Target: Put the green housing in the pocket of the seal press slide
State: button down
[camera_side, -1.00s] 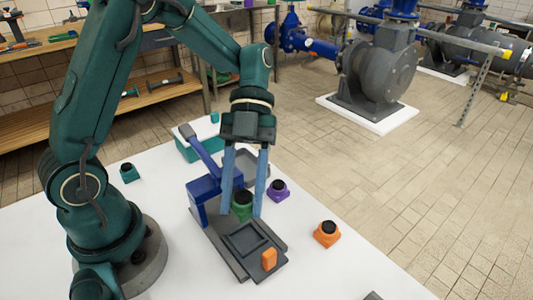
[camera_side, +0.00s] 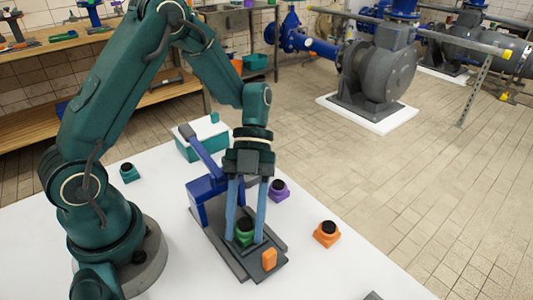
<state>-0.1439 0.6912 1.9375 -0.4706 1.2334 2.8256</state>
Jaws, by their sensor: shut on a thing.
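The green housing (camera_side: 244,231), with a dark round top, is between the two blue fingers of my gripper (camera_side: 245,238), which is shut on it. The seal press (camera_side: 207,192) is blue with a raised lever and a dark grey slide (camera_side: 268,262) reaching toward the front right. The housing is over the slide's square pocket area and hides most of it. I cannot tell whether the housing touches the pocket floor. An orange tab (camera_side: 269,259) stands at the slide's front end.
A purple housing (camera_side: 278,190) stands right of the press and an orange housing (camera_side: 327,233) farther right. A teal housing (camera_side: 129,173) is at left, and a teal bin (camera_side: 201,143) stands behind the press. The white table's front right is mostly clear.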

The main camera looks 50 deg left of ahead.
jog(key=shift+f, duration=0.6)
dwell(0.3)
jog(key=shift+c, duration=1.7)
grip_release()
jog(key=shift+a, duration=0.1)
